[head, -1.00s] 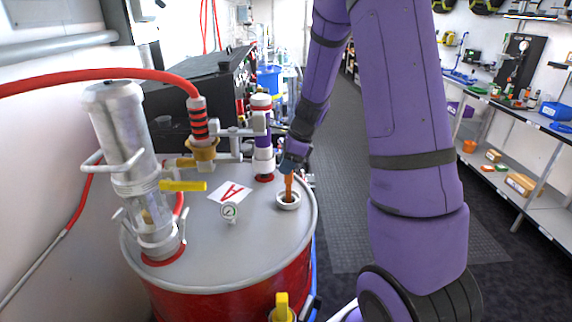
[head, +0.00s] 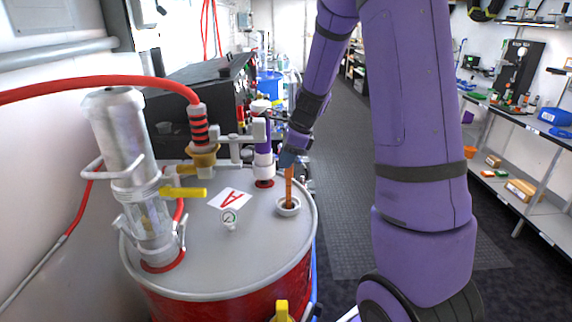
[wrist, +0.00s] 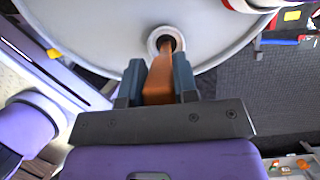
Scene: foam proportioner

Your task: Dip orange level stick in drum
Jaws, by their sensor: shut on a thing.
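The orange level stick (head: 289,187) stands nearly upright with its lower end inside the white-ringed opening (head: 288,212) in the drum lid. My gripper (head: 287,160) is shut on the stick's upper part, above the lid. In the wrist view the stick (wrist: 159,80) sits between both fingers and runs into the dark opening (wrist: 166,41). The drum (head: 240,250) is red with a grey lid. The stick's lower end is hidden inside the drum.
A red hose (head: 100,75) arches over the left. Shelves (head: 530,130) line the right wall.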

